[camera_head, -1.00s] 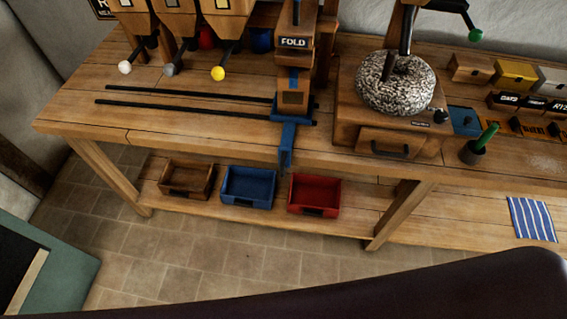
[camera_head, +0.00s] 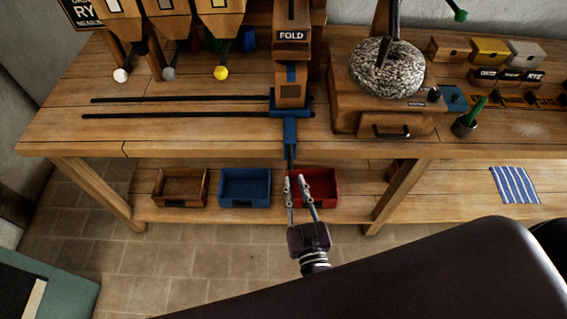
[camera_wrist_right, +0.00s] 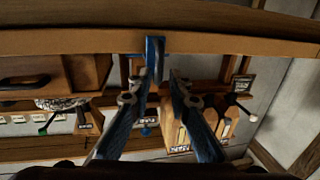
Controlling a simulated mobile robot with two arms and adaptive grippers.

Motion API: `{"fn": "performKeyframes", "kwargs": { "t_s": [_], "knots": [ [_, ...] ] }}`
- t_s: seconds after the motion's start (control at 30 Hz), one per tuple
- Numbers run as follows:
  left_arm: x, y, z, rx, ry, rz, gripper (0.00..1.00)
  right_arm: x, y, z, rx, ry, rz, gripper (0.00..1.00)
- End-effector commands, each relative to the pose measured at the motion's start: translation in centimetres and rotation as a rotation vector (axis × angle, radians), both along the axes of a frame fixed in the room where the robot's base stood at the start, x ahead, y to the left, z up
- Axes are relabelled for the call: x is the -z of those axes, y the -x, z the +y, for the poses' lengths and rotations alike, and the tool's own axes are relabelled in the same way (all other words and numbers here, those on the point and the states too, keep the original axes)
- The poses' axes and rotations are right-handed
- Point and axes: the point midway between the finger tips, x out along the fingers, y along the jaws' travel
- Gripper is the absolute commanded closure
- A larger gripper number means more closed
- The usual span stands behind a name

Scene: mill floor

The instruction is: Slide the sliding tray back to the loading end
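The blue sliding tray (camera_head: 291,128) sits at the right end of two dark rails (camera_head: 180,115), under the post marked FOLD (camera_head: 291,36). Its blue handle (camera_head: 290,154) hangs over the bench's front edge. My right gripper (camera_head: 295,179) is just below and in front of the handle, fingers apart and empty. In the right wrist view the blue handle (camera_wrist_right: 154,55) shows beyond the open fingertips (camera_wrist_right: 158,80), roughly between them; I see no contact. My left gripper is not in view.
Hoppers with white, grey and yellow (camera_head: 221,73) knobs stand above the rails' left part. A millstone (camera_head: 385,68) on a wooden base is right of the tray. Wooden, blue (camera_head: 245,203) and red bins sit on the lower shelf. The rails left of the tray look clear.

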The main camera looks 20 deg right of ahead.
Motion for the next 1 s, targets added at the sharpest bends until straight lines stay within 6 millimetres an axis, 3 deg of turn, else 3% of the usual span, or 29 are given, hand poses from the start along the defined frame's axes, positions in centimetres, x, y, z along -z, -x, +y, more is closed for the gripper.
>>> {"fn": "performKeyframes", "kwargs": {
  "t_s": [0.23,0.5,0.87,1.0],
  "knots": [
    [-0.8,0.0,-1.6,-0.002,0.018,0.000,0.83,-0.3,-3.5,-0.3,0.000,0.001,-0.004,0.82],
    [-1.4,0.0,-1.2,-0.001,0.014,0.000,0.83,-0.1,-6.8,-0.6,-0.001,0.001,0.000,0.82],
    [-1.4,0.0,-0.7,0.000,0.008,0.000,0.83,0.0,-7.5,-0.7,-0.001,0.001,0.001,0.82],
    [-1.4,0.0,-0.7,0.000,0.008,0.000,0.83,0.0,-7.5,-0.7,-0.001,0.001,0.001,0.94]
  ]
}}
